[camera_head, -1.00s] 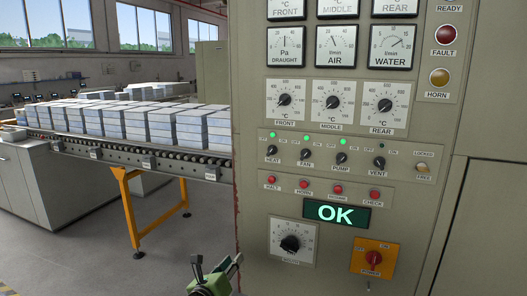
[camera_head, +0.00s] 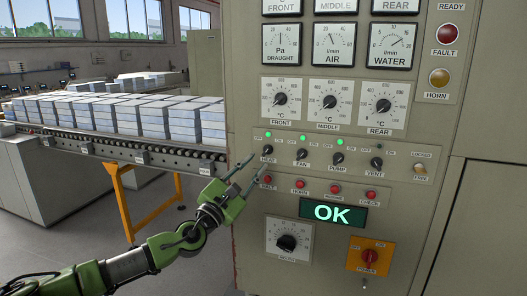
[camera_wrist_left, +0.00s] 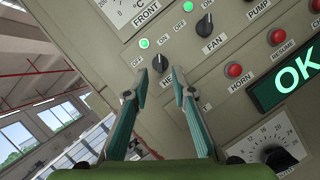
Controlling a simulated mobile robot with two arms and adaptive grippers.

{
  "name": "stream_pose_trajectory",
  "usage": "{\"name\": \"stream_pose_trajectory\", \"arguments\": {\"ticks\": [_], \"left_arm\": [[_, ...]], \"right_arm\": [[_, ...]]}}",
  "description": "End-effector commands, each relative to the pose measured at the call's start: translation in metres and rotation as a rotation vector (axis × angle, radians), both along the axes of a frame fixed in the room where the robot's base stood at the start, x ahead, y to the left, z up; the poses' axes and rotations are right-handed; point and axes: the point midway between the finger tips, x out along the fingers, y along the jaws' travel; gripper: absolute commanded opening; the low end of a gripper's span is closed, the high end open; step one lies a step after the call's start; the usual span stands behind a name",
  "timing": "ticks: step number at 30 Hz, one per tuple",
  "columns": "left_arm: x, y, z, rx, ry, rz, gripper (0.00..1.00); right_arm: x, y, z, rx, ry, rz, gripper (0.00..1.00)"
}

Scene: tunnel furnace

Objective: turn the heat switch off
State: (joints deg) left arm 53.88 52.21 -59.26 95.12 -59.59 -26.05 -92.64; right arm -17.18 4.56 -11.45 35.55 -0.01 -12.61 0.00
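The heat switch (camera_head: 268,150) is a small black knob at the left end of the switch row on the grey control panel. The green lamp (camera_head: 268,134) above it is lit. My left gripper (camera_head: 251,166) is open and empty, its fingers pointing at the panel just left of and below the heat switch. In the left wrist view the heat switch (camera_wrist_left: 160,63) shows just beyond and between the two open fingertips (camera_wrist_left: 161,82). Its lower label is partly hidden by a finger. I cannot tell whether a fingertip touches the panel. My right gripper is not in view.
The fan switch (camera_head: 302,154), pump switch (camera_head: 338,159) and vent switch (camera_head: 376,162) stand to the right in the row. A red halt button (camera_head: 267,180) sits just below. A roller conveyor (camera_head: 150,153) with pale blocks is at left.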

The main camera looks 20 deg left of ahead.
Motion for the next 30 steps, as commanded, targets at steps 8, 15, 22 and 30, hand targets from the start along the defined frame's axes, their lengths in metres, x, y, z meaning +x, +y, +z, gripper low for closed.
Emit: {"name": "stream_pose_trajectory", "arguments": {"ticks": [8, 15, 22, 30], "left_arm": [[0.038, -0.01, 0.014, -0.002, -0.001, 0.001, 0.24], [0.05, -0.014, 0.017, -0.002, 0.0, 0.0, 0.24], [0.051, -0.014, 0.017, -0.002, 0.001, -0.001, 0.24], [0.051, -0.013, 0.017, -0.002, 0.001, 0.001, 0.0]], "right_arm": [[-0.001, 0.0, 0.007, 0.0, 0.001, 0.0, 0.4], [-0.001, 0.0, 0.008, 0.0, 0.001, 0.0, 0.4], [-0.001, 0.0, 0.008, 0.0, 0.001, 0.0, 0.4], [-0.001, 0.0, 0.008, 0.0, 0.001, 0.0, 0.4]]}}
